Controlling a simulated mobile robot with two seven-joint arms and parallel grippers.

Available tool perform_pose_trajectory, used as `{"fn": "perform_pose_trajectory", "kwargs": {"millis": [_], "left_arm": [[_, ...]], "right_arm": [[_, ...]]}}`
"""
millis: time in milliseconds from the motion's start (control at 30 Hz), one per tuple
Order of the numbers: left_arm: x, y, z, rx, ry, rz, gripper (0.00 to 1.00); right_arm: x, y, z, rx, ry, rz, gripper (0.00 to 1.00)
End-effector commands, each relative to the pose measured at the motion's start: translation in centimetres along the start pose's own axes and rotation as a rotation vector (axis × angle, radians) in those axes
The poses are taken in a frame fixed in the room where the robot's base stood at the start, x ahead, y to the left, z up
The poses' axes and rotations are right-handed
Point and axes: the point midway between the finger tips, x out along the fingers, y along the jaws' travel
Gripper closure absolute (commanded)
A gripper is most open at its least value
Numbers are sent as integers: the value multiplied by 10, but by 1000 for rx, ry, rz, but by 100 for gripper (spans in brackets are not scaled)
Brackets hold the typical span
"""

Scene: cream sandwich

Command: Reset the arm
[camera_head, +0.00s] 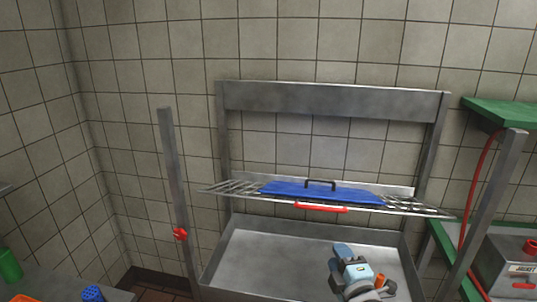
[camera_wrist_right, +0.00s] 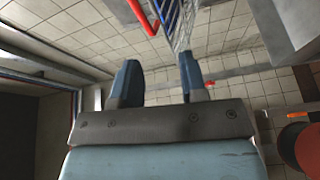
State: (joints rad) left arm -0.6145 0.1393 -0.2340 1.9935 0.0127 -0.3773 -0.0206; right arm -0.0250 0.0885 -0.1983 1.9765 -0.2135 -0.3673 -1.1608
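My right gripper (camera_head: 343,249) is low in the head view, in front of the grey metal tray of the stand. In the right wrist view its two blue fingers stand apart with nothing between the fingertips (camera_wrist_right: 158,76). Part of the right arm shows below it, cut off by the lower edge of the head view. My left gripper is not in view.
A wire rack (camera_head: 233,188) with a blue panel (camera_head: 340,194), black handle and red bar (camera_head: 321,208) is above my right gripper. A grey metal tray (camera_head: 255,255) is below the rack. A green-topped shelf (camera_head: 505,112) and grey box (camera_head: 508,268) stand right.

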Motion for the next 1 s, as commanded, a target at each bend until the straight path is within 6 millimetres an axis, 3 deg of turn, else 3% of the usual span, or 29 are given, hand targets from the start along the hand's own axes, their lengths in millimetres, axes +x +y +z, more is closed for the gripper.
{"fn": "perform_pose_trajectory", "kwargs": {"millis": [33, 200, 300, 400, 500, 600, 1000], "left_arm": [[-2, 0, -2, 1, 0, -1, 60], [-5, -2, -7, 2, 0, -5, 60], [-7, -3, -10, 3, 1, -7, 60], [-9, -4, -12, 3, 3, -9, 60], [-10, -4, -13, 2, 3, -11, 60], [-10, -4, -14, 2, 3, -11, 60], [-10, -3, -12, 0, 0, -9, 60]], "right_arm": [[-17, -27, 0, 94, -1, -57, 60], [-98, -121, -3, 571, -63, -270, 60], [-152, -167, -7, 850, -143, -381, 60], [-201, -200, -11, 1078, -234, -463, 60], [-236, -219, -15, 1241, -311, -513, 60], [-256, -229, -17, 1332, -360, -537, 60], [-262, -233, -18, 1368, -379, -544, 60]]}}
